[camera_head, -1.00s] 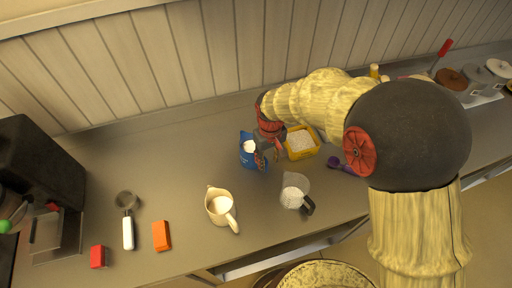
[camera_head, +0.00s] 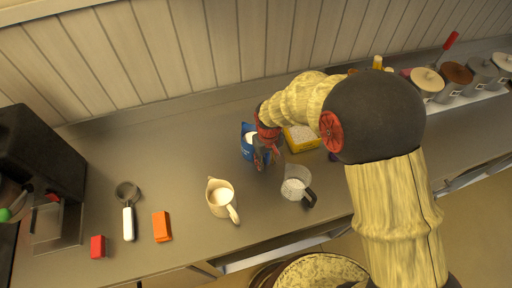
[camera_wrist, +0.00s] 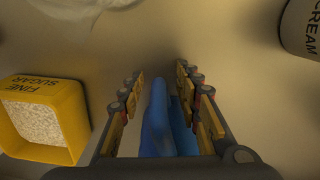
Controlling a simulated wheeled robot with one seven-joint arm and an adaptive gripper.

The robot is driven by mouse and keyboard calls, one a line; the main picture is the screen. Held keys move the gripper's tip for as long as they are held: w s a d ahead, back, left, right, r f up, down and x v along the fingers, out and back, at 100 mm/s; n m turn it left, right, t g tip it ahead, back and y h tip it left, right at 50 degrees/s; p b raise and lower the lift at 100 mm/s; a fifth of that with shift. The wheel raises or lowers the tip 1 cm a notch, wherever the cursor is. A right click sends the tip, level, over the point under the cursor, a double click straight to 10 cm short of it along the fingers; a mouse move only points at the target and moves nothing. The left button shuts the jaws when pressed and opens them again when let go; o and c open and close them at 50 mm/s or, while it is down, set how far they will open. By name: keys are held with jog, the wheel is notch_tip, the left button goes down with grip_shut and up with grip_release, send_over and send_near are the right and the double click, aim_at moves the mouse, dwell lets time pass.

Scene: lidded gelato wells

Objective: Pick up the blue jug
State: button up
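The blue jug (camera_head: 247,153) stands on the counter in the middle of the head view, with something white at its top. My gripper (camera_head: 266,160) is at its right side and hides part of it. In the wrist view, a blue upright part of the jug (camera_wrist: 156,125), which looks like its handle, lies between my fingers (camera_wrist: 160,100). The fingers are apart, with gaps beside the blue part, so my gripper is open around it. The rest of the jug is mostly hidden there by the gripper.
A yellow sugar box (camera_wrist: 68,112) is close to my gripper. A cream jug (camera_head: 221,198) and a clear measuring jug (camera_head: 296,185) stand in front. A scoop (camera_head: 128,210), an orange block (camera_head: 161,226) and a red block (camera_head: 98,246) lie left. Lidded wells (camera_head: 427,80) are at right.

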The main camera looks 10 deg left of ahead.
grip_shut()
dwell(0.6)
